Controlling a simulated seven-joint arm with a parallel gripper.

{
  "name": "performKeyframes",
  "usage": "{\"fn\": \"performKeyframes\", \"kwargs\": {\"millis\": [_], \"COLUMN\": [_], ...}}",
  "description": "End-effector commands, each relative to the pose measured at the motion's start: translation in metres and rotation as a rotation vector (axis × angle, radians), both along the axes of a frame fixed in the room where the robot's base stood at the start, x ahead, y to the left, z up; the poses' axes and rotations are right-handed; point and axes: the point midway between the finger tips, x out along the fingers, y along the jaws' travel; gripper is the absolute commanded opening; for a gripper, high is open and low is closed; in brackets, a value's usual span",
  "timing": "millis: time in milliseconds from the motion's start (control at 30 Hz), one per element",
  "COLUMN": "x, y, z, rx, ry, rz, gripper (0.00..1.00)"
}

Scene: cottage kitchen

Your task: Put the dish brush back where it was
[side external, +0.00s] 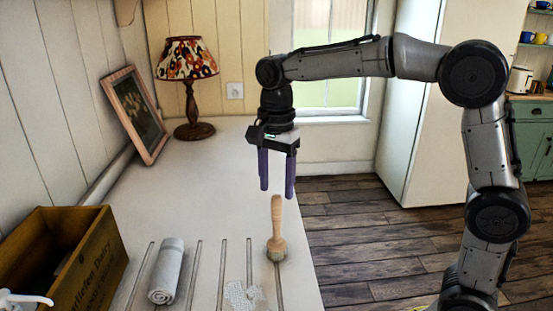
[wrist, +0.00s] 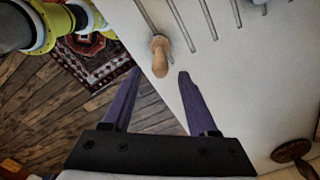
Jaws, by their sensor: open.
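The dish brush (side external: 277,222) stands upright on the pale counter (side external: 200,200), bristles down and wooden handle up, over the grooves near the counter's right edge. In the wrist view the brush (wrist: 160,58) shows mostly its rounded handle end, just ahead of the fingertips and between their lines. My gripper (side external: 277,192) is open and empty, with its purple fingers pointing down, just above the top of the handle. The wrist view shows both fingers of my gripper (wrist: 160,73) spread apart. The bristles are largely hidden in the wrist view.
A rolled grey towel (side external: 167,270) lies left of the brush, with a wooden crate (side external: 90,262) farther left. A pale textured patch (side external: 242,294) is in front of the brush. A lamp (side external: 188,85) and picture frame (side external: 136,115) stand behind. The counter's middle is clear.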

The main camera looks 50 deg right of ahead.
Motion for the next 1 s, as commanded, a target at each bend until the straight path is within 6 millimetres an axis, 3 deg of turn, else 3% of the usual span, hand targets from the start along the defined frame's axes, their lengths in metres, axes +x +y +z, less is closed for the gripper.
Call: {"fn": "performKeyframes", "kwargs": {"millis": [100,300,667,767,1000], "x": [0.001,0.001,-0.006,-0.024,-0.104], "y": [0.000,0.000,-0.002,-0.007,-0.026], "z": [0.025,0.054,0.067,0.070,0.059], "rx": [0.001,0.000,0.001,0.001,-0.053], "ry": [-0.004,-0.001,-0.010,-0.048,-0.215], "rz": [0.000,0.000,0.030,0.130,0.600], "gripper": [0.59,0.59,0.59,0.59,0.59]}}
